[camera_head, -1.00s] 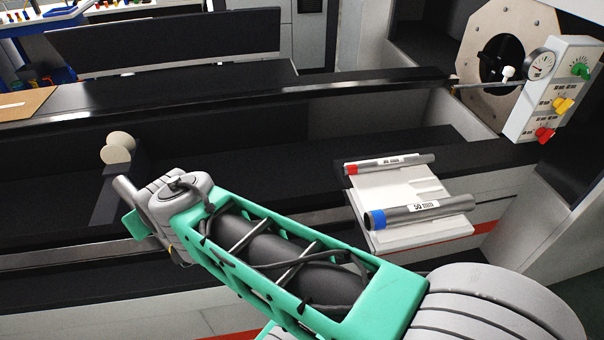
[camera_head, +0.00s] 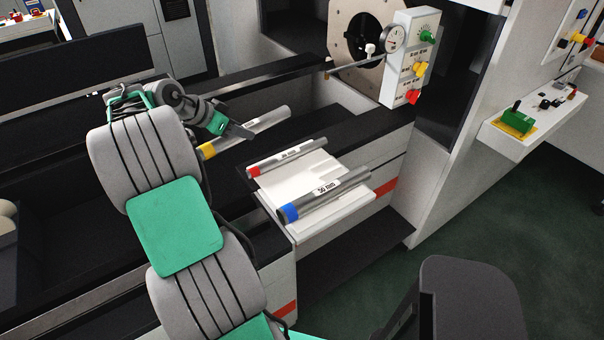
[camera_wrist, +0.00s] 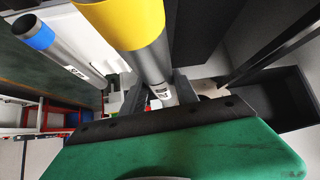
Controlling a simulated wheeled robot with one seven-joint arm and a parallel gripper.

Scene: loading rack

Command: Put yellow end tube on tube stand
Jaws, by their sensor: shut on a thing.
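The yellow end tube (camera_head: 262,130) is a grey metal tube with a yellow band at its near left end. My gripper (camera_head: 240,131) is shut on it near its middle, and the tube is tilted, right end higher in the head view. In the wrist view the tube (camera_wrist: 155,62) runs between the fingers of my gripper (camera_wrist: 168,100), yellow end toward the camera. The white tube stand (camera_head: 290,182) holds a red-banded tube (camera_head: 290,156) at its back and a blue-banded tube (camera_head: 325,195) at its front. The held tube is behind the stand in the head view.
A control panel (camera_head: 405,60) with coloured knobs and a gauge (camera_head: 393,39) stands behind to the right, next to a plate with a round opening (camera_head: 350,40). A metal bar (camera_head: 290,76) runs along the back. A shelf (camera_head: 530,125) juts out at right.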

